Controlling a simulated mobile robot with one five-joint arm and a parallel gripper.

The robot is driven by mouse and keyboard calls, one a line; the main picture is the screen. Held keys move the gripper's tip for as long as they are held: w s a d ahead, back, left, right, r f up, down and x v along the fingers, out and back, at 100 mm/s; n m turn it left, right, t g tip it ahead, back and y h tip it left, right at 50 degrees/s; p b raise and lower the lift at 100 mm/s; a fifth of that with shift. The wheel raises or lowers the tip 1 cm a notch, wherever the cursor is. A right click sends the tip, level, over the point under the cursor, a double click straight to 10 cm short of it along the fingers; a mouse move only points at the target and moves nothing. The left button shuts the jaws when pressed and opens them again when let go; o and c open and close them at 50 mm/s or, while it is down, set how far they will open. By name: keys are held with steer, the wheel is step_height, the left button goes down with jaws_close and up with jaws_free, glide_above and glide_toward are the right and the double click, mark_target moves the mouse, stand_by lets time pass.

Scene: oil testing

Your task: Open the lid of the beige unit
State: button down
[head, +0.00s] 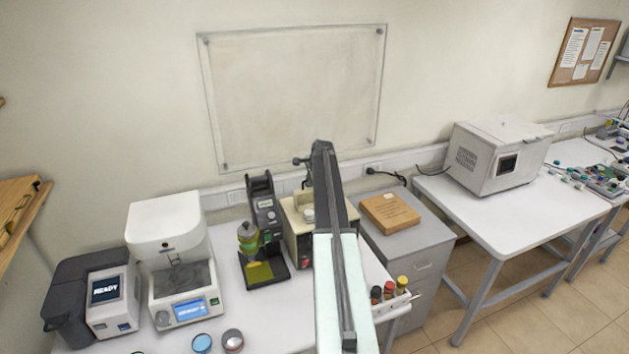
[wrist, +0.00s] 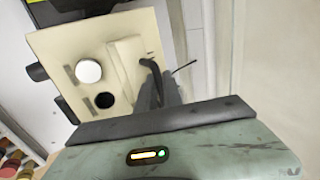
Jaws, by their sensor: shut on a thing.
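The beige unit (head: 297,245) stands on the white bench in the head view, partly hidden behind my arm. In the wrist view I look down on the unit's beige top (wrist: 62,44), with a white round cap (wrist: 88,71) and a dark round hole (wrist: 103,100). A raised beige lid (wrist: 125,60) with a black curved handle (wrist: 148,64) lies right of them. My gripper (wrist: 160,86) is at this handle and shut on it. The fingertips are dark and blurred, so the exact grip is hard to see. The lid looks down or nearly so.
A black instrument (head: 265,215) with a green-yellow bottle stands left of the unit. A white analyser (head: 168,232) is further left. Small bottles (head: 389,290) sit in a rack at the bench's right edge.

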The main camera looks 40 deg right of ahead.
steer(key=shift+s+d, duration=0.2)
steer(key=shift+d, duration=0.3)
steer(key=c, duration=1.8)
jaws_free()
steer(key=shift+w+a, duration=0.1)
